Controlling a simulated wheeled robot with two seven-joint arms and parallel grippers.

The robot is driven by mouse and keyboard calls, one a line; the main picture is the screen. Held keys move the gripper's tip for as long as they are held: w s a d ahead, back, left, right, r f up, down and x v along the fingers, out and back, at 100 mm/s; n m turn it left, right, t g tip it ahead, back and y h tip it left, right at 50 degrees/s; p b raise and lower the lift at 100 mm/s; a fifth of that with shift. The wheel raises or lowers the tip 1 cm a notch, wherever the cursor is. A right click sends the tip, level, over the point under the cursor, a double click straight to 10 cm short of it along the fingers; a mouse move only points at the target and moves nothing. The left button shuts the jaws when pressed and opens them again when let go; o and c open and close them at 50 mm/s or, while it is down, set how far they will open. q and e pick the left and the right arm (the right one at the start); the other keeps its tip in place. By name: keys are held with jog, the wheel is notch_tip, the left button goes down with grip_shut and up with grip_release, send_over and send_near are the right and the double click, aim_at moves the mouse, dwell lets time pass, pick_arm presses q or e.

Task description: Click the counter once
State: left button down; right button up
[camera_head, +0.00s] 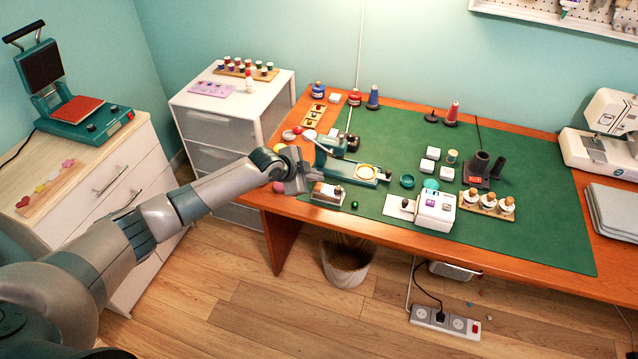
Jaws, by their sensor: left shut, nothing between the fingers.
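A small silver-and-brown device with a dark knob (328,193), which looks like the counter, sits at the front left of the green mat. Its face is too small to read. My left gripper (303,183) is shut and empty, just left of this device and close to it in the picture. I cannot tell whether they touch. My left arm comes in from the lower left and reaches over the table's left edge. My right gripper is not in view.
A teal-and-grey press (362,173) stands behind the device. A white machine (435,212), a rack of bottles (483,203) and a dark holder (483,170) stand further right. The green mat (540,235) is bare at the front right. A waste basket (346,262) stands below.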

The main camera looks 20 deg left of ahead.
aim_at(316, 188)
pick_arm(q)
notch_tip(316, 188, up, 5)
jog(key=p, duration=0.3)
jog(key=shift+s+f, duration=0.1)
dwell(0.8)
